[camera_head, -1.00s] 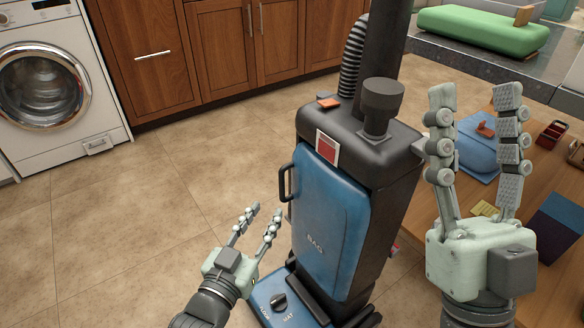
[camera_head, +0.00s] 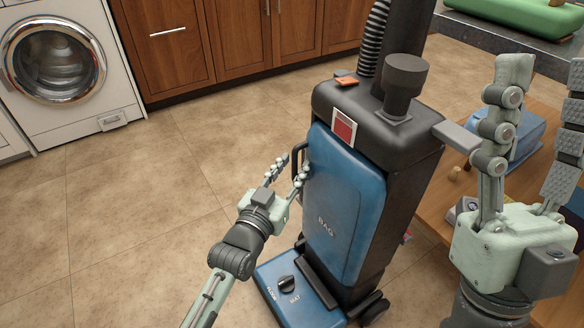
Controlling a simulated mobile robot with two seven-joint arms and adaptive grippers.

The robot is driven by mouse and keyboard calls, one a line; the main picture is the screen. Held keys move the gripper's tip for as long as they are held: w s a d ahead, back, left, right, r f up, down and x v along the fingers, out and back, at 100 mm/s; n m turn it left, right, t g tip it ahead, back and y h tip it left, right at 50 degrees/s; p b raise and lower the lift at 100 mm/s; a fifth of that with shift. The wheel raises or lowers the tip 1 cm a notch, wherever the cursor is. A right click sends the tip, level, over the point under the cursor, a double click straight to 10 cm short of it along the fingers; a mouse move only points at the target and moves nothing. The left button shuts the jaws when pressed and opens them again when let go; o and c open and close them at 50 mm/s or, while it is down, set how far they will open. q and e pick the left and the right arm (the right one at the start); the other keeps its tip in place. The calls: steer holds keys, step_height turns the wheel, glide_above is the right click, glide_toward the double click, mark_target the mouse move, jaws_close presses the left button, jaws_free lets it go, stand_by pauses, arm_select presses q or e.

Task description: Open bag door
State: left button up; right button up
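A blue vacuum bag door (camera_head: 345,205) marked "BAG" lies flat against the front of a black upright vacuum (camera_head: 375,125); it looks shut. A black loop handle (camera_head: 297,152) is on the door's left edge. My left gripper (camera_head: 293,165) is open, its fingertips at the handle's height, with one finger to its left and the other near the door's edge. Part of the handle is hidden by the fingers, and I cannot tell whether they touch it. My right gripper (camera_head: 545,72) is open and empty, raised to the right of the vacuum.
The vacuum's blue base (camera_head: 287,285) with a black knob stands on the tiled floor. A wooden table (camera_head: 435,195) with small items is at right. A washing machine (camera_head: 60,65) and wooden cabinets (camera_head: 240,45) are behind. The floor left of the vacuum is clear.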

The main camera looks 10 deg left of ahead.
arm_select(q)
jaws_close()
stand_by(0.4)
